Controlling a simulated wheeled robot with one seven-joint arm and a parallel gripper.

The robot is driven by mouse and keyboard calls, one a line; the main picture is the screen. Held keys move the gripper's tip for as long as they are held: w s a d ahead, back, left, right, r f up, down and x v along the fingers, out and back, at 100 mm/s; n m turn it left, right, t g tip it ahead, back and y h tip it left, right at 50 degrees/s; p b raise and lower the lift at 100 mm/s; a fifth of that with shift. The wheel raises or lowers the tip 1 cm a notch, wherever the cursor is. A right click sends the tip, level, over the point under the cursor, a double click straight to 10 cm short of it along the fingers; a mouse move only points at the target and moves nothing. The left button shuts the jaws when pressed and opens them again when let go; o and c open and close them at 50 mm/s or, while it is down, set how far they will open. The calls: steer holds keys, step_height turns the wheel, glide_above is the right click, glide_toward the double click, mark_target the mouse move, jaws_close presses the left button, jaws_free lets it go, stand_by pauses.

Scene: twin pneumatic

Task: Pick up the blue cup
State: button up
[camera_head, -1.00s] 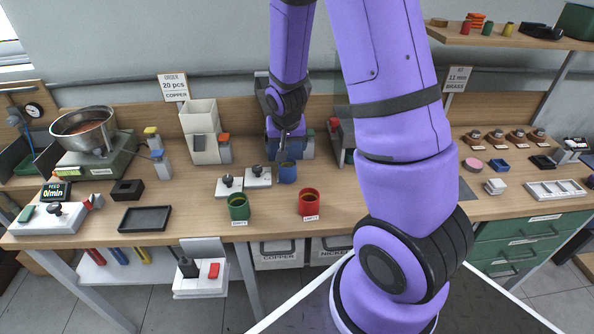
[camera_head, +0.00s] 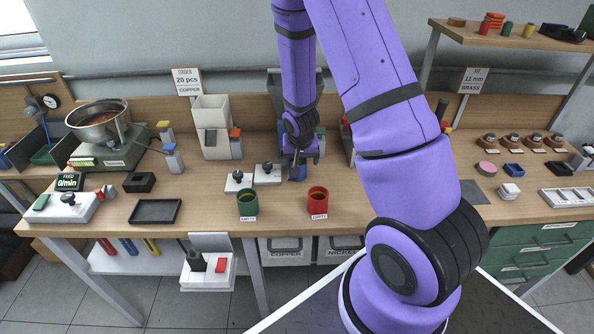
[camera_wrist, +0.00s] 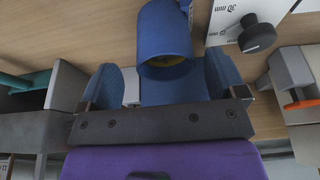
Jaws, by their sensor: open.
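The blue cup (camera_head: 297,173) stands on the workbench behind the green and red cups; my gripper (camera_head: 300,155) hides much of it in the head view. In the wrist view the blue cup (camera_wrist: 163,28) shows its open mouth with something yellow inside. My gripper (camera_wrist: 162,68) is open there, with one blue-padded finger on each side of the cup's mouth end. The cup lies mostly beyond the fingertips. I cannot tell whether either finger touches it.
A green cup (camera_head: 247,203) and a red cup (camera_head: 318,198) stand near the front edge. White plates with black knobs (camera_head: 268,173) sit just left of the blue cup. Bare bench lies right of the red cup.

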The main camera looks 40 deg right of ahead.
steer(key=shift+w+a+x, duration=0.1)
steer(key=shift+x, duration=0.95)
steer(key=shift+w+a+x, duration=0.1)
steer(key=shift+w+x, duration=0.05)
steer(key=shift+x, duration=0.9)
steer(key=c, duration=1.2)
steer(key=shift+o, duration=0.2)
steer(key=shift+r, duration=0.15)
step_height(320, 180, up, 10)
